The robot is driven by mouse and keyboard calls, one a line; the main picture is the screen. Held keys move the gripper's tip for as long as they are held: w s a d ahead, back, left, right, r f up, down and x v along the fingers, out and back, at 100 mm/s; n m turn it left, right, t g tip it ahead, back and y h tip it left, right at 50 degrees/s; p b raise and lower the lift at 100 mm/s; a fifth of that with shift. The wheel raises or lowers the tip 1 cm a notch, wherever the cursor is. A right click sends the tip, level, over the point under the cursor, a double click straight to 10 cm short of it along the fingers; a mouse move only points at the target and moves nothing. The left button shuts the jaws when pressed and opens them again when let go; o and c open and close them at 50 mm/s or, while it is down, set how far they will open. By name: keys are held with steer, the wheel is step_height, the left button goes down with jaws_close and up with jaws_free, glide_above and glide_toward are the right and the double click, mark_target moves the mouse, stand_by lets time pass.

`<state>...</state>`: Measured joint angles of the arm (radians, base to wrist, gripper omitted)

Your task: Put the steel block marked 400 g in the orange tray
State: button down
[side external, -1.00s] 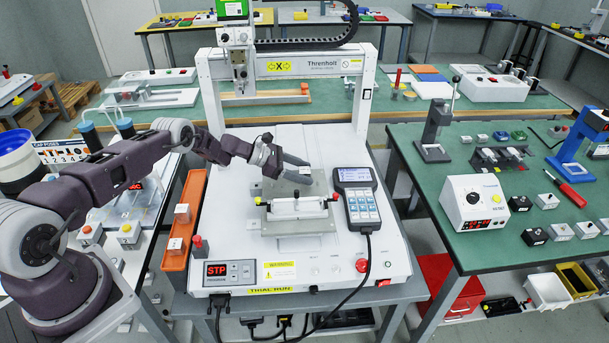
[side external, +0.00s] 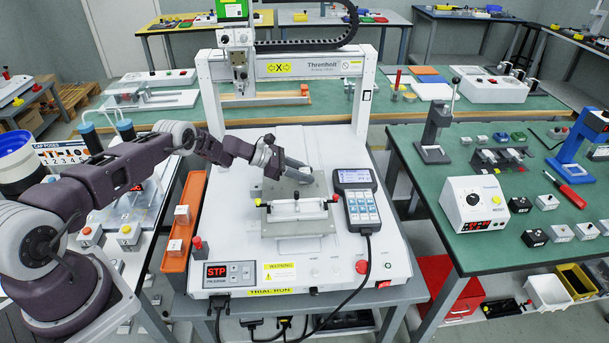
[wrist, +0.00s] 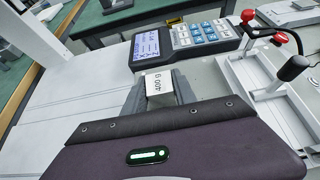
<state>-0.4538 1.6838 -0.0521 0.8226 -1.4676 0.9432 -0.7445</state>
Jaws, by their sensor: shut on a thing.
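The steel block marked 400 g (wrist: 158,86) is between my gripper's fingers in the wrist view, its label facing the camera. My gripper (side external: 298,172) is shut on it, over the white machine bed behind the clamp fixture. In the side view the block (side external: 305,170) is small and partly hidden by the fingers. I cannot tell whether it touches the surface below. The orange tray (side external: 195,190) is a long narrow tray at the left edge of the machine.
A white fixture (side external: 297,208) with red and yellow knobs stands just in front of my gripper. A handheld keypad (side external: 357,200) lies close on the right. The gantry's upright posts and crossbeam (side external: 310,66) stand behind. The bed between fixture and tray is mostly clear.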

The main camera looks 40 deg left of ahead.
step_height(320, 180, up, 9)
steer(key=shift+f, duration=0.1)
steer(key=s+d+r, duration=0.2)
steer(key=s+r, duration=0.2)
steer(key=s, duration=0.4)
steer(key=s+d+r+m+g, duration=0.1)
steer(key=s+d+r, duration=0.2)
steer(key=s+r, duration=0.35)
steer(key=s+d+r, duration=0.2)
steer(key=s+r, duration=0.1)
steer(key=s, duration=0.7)
steer(key=n+t, duration=0.1)
glide_above(305, 170)
step_height(305, 170, down, 12)
steer(key=shift+f, duration=0.25)
step_height(305, 170, down, 10)
steer(key=shift+a+r, duration=0.1)
steer(key=shift+r, duration=0.1)
